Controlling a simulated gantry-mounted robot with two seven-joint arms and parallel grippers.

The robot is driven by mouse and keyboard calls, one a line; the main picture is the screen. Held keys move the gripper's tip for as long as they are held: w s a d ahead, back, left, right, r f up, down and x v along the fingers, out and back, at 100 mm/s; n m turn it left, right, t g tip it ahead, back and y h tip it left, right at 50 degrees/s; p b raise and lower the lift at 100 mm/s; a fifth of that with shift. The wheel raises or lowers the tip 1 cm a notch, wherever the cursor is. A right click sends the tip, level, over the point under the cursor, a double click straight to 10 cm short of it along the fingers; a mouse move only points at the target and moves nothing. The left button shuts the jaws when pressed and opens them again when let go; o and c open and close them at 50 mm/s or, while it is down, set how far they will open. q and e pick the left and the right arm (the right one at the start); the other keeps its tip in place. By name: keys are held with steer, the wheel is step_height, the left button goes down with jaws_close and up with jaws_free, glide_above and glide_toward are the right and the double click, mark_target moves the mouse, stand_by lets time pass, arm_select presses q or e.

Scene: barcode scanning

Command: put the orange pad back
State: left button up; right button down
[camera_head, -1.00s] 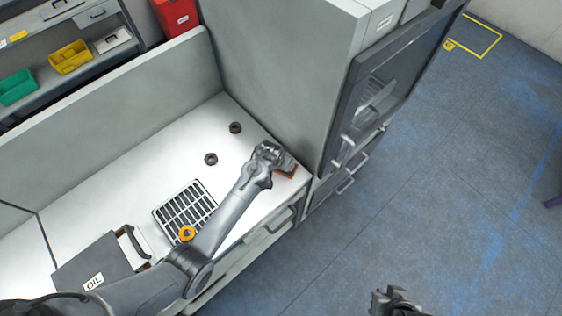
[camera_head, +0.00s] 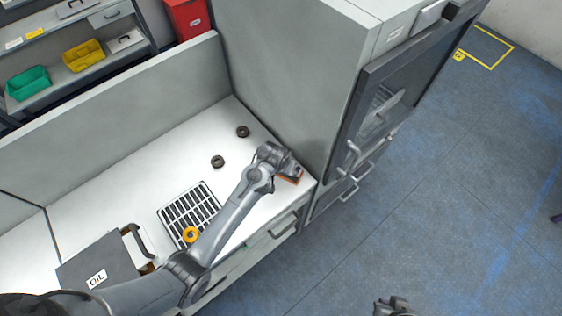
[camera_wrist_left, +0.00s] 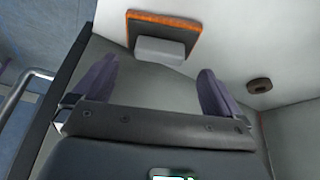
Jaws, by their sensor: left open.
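The orange pad (camera_head: 294,180) lies on the white worktop at its right end, by the grey cabinet, mostly hidden under my left gripper in the head view. In the left wrist view the pad (camera_wrist_left: 182,20) shows a dark face with an orange rim, and a grey block (camera_wrist_left: 160,49) at its lower edge. My left gripper (camera_wrist_left: 155,88) is open and empty, with the pad beyond its fingertips and apart from them. My right gripper (camera_head: 392,307) hangs over the floor at the bottom edge; its fingers are too small and cut off to read.
Two dark rings (camera_head: 218,162) (camera_head: 243,131) lie behind the left arm. A slotted grate (camera_head: 184,207), an orange-yellow ring (camera_head: 190,235) and a box marked OIL (camera_head: 92,262) are farther left. The tall grey cabinet (camera_head: 285,75) borders the worktop's right end.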

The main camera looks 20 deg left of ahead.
arm_select(q)
steer(key=v, duration=0.7)
steer(key=s+a+r, duration=0.1)
steer(key=s+a, duration=0.1)
steer(key=s, duration=1.1)
steer(key=s+a+r+m, duration=0.1)
steer(key=s+a, duration=0.1)
steer(key=s, duration=1.2)
steer(key=shift+r+g, duration=0.4)
steer(key=shift+s, duration=0.1)
step_height(320, 180, up, 12)
steer(key=p, duration=1.1)
steer(key=shift+f, duration=0.25)
